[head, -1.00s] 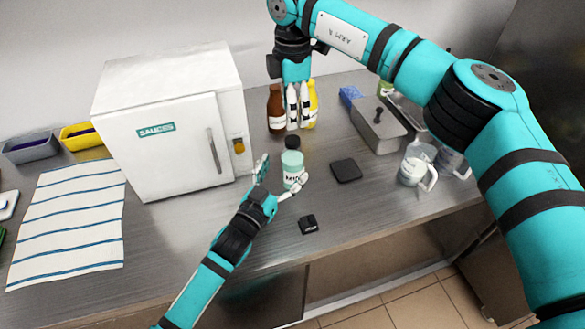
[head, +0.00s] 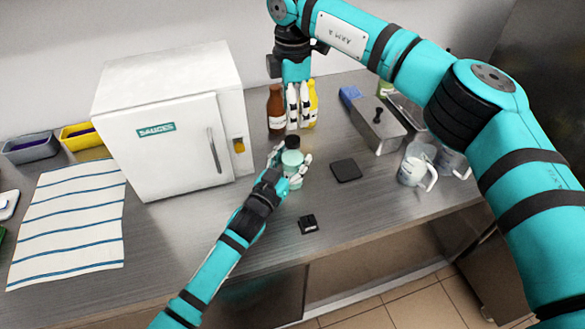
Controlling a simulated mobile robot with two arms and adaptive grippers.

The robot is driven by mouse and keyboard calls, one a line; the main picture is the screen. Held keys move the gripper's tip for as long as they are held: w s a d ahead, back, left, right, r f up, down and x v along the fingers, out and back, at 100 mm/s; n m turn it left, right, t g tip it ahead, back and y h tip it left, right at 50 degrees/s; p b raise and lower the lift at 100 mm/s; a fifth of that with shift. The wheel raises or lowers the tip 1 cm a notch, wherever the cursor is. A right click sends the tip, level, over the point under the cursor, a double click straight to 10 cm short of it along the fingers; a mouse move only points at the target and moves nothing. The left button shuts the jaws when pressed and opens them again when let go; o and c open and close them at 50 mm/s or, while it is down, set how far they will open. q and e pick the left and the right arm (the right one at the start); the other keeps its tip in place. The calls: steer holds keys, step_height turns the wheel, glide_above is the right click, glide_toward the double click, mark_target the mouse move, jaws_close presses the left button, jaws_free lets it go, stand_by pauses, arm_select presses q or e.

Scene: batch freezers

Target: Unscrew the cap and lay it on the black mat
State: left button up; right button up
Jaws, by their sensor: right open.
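A pale green jar (head: 294,160) with a black cap (head: 292,142) stands upright on the steel counter. My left gripper (head: 290,160) has its fingers on either side of the jar, below the cap; I cannot tell whether they press on it. The hand hides the jar's lower left part. My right gripper (head: 298,122) points down, open and empty, just above and behind the cap in the picture. The black mat (head: 346,170) lies flat and bare to the right of the jar.
A white freezer (head: 175,120) stands at left. Brown (head: 275,108) and yellow (head: 312,105) bottles stand behind the jar. A small black object (head: 308,224) lies in front. A grey lidded container (head: 378,128) and clear jugs (head: 415,168) are at right.

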mark_target(292, 139)
arm_select(q)
jaws_close()
arm_select(e)
steer(key=m, duration=0.4)
steer(key=shift+f, duration=0.3)
step_height(292, 139, down, 7)
steer(key=shift+f, duration=0.2)
steer(key=shift+c, duration=0.4)
